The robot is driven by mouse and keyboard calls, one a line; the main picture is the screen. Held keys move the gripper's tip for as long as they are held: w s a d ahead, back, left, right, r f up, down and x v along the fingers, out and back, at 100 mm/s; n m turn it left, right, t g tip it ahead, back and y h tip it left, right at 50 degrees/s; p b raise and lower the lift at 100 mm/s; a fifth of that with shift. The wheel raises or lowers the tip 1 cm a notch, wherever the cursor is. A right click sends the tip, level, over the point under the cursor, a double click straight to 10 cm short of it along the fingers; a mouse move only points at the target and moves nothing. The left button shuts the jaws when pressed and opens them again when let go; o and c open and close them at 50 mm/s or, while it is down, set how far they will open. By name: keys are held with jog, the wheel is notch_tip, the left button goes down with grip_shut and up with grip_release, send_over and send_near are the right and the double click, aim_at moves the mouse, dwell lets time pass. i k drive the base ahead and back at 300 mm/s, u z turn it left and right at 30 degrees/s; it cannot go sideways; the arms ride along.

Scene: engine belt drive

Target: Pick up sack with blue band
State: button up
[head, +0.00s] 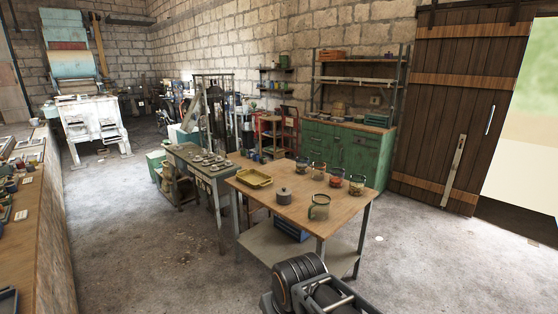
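I cannot make out a sack with a blue band for certain. A row of several small containers stands along the back right of the wooden-topped table (262,199), among them a leftmost one (302,167), one with reddish contents (336,177) and a rightmost one (356,184). Their bands are too small to tell apart by colour. A larger greenish container (319,207) stands nearer the table's front right. My gripper is not in view.
A yellow tray (254,178) and a grey lidded pot (284,196) are on the same table. A blue crate (291,230) sits on its lower shelf. A workbench (200,166) adjoins at left, a green cabinet (352,150) stands behind. Floor (140,240) at left is clear.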

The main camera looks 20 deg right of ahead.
aim_at(280, 155)
jog(key=k, duration=0.5)
jog(key=z, duration=1.75)
jog(key=i, duration=6.25)
jog(key=u, duration=2.6)
jog(key=i, duration=1.45)
